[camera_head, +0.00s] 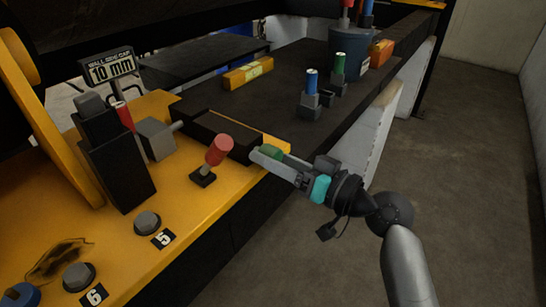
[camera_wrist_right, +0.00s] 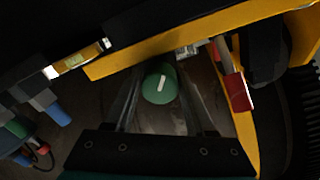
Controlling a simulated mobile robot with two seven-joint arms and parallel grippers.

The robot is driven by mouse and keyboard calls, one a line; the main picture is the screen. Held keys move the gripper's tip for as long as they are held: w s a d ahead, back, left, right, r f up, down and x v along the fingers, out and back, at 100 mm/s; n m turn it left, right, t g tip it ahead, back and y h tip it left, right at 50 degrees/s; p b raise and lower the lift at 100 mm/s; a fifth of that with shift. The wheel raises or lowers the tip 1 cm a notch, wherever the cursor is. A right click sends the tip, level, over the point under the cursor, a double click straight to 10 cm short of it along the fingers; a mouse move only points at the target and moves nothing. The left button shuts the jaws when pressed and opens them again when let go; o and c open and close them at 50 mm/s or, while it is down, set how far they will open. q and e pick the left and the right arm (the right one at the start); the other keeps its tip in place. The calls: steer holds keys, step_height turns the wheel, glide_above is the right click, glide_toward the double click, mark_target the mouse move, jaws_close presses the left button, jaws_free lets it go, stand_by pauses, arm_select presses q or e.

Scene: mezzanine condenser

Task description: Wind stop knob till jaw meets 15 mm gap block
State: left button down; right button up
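The stop knob is a green round knob (camera_head: 271,152) at the front edge of the bench, beside the yellow panel. In the right wrist view the green knob (camera_wrist_right: 158,82) shows face-on with a white pointer line, tilted slightly off vertical. My right gripper (camera_head: 268,157) is at the knob. In the wrist view its two fingers (camera_wrist_right: 160,88) stand on either side of the knob, with narrow dark gaps showing between. A sign (camera_head: 111,69) reads 10 mm. I cannot surely identify the jaw or the 15 mm gap block. My left gripper is not in view.
A red-capped lever (camera_head: 217,150) stands close left of the right gripper. Blue (camera_head: 311,82) and green (camera_head: 339,67) handled tools, a yellow level (camera_head: 248,73) and a dark bucket (camera_head: 348,48) stand on the bench. Floor (camera_head: 480,190) is clear at right.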

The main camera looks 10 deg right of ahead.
steer(key=o, duration=0.4)
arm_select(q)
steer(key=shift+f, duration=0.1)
